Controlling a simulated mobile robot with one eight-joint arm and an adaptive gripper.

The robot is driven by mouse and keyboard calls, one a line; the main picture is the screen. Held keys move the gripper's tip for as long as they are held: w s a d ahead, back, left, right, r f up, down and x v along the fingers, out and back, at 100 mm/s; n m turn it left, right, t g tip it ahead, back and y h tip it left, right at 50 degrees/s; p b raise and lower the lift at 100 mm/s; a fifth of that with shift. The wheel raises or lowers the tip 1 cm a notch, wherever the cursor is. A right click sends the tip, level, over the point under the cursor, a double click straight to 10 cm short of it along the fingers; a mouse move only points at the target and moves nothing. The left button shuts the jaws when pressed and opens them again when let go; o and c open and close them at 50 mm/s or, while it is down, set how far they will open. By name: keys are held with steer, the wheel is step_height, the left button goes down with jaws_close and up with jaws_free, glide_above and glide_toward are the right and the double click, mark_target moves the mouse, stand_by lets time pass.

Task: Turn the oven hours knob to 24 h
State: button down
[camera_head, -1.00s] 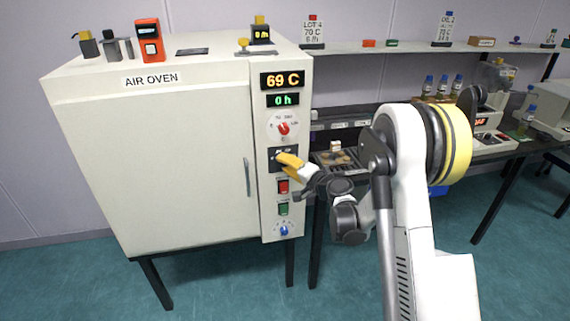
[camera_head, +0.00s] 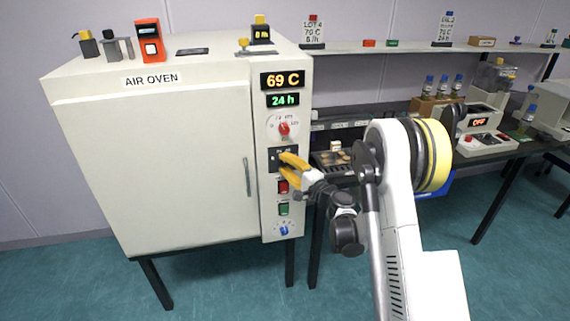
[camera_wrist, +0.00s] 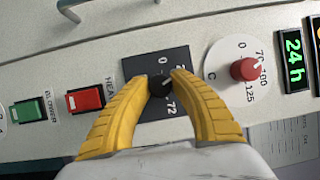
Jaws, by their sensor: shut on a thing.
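The air oven (camera_head: 160,160) stands at the left, with its control panel on its right side. The hours knob is a small black knob (camera_wrist: 160,84) on a dark square plate (camera_wrist: 140,66), with 0 and 72 legible around it. My gripper (camera_head: 284,164) is at this plate. In the wrist view, its two yellow fingers (camera_wrist: 161,80) are closed around the black knob, one on each side. The green hours display (camera_head: 283,100) reads 24 h, and it also shows in the wrist view (camera_wrist: 294,61). In the head view the fingers hide the knob.
Above the plate is a red temperature knob (camera_head: 284,129), with a display reading 69 C (camera_head: 283,81). Below are a red button (camera_head: 283,187), a green button (camera_head: 284,209) and a blue knob (camera_head: 284,231). A door handle (camera_head: 247,177) is to the left. A bench with instruments stands right.

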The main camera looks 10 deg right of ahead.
steer(key=c, duration=1.1)
jaws_free()
steer(key=v, duration=0.7)
steer(key=shift+s, duration=0.25)
